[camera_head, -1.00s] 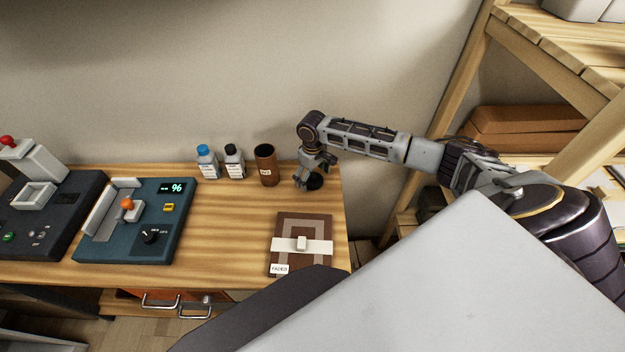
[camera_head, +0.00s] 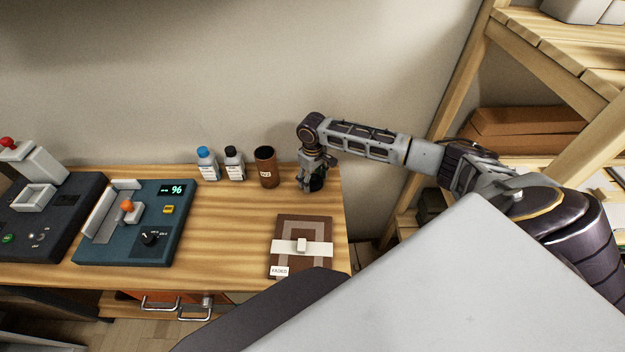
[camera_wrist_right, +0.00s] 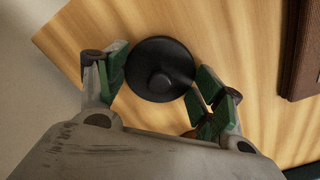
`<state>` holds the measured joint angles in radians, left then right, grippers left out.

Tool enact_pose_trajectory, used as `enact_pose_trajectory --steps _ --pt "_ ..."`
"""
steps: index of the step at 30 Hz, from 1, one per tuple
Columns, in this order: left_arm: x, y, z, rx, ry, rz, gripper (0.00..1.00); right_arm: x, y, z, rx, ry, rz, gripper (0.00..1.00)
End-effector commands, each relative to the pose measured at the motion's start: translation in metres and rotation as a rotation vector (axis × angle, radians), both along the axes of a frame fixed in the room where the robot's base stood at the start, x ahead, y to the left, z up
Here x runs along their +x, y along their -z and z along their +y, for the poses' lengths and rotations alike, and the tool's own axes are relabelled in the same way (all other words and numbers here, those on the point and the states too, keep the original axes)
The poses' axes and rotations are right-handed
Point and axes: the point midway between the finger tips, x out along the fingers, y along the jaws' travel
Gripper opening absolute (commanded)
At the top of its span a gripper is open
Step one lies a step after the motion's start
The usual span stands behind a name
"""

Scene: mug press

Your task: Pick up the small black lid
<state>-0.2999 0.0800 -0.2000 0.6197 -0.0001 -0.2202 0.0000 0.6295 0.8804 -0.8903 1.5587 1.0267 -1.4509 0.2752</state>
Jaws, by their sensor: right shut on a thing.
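The small black lid (camera_wrist_right: 160,62) is round with a raised knob in its middle and shows in the right wrist view. My right gripper (camera_wrist_right: 163,76) has its green-padded fingers on either side of the lid and is shut on it. In the head view, my right gripper (camera_head: 311,188) points down at the back right of the wooden table, and the dark lid (camera_head: 318,183) is partly hidden by the fingers. I cannot tell whether the lid is clear of the tabletop. My left gripper is not in view.
A brown cup (camera_head: 266,168) stands just left of my right gripper, with a black-capped bottle (camera_head: 234,164) and a blue-capped bottle (camera_head: 207,164) beyond it. A brown strapped book-like item (camera_head: 302,230) lies in front. A blue device (camera_head: 150,240) sits left; mid-table is clear.

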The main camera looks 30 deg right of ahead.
Motion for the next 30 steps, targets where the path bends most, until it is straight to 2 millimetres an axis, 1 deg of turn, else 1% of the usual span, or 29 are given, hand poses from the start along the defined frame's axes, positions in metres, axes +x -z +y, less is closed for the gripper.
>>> enact_pose_trajectory --steps 5,8,21,24,30 --pt "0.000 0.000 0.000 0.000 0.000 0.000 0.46 0.001 -0.009 0.000 0.001 0.001 -0.003 0.52" --pt "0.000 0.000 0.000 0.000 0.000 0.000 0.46 0.001 -0.019 0.000 0.000 0.000 -0.002 0.52" --pt "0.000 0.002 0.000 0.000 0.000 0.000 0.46 0.001 -0.082 0.000 0.002 0.000 -0.003 0.52" --pt "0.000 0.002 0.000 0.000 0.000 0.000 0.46 0.001 -0.091 0.001 0.001 0.000 -0.002 0.52" --pt "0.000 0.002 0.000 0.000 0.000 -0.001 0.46 0.000 -0.099 0.000 0.001 0.001 0.000 0.52"
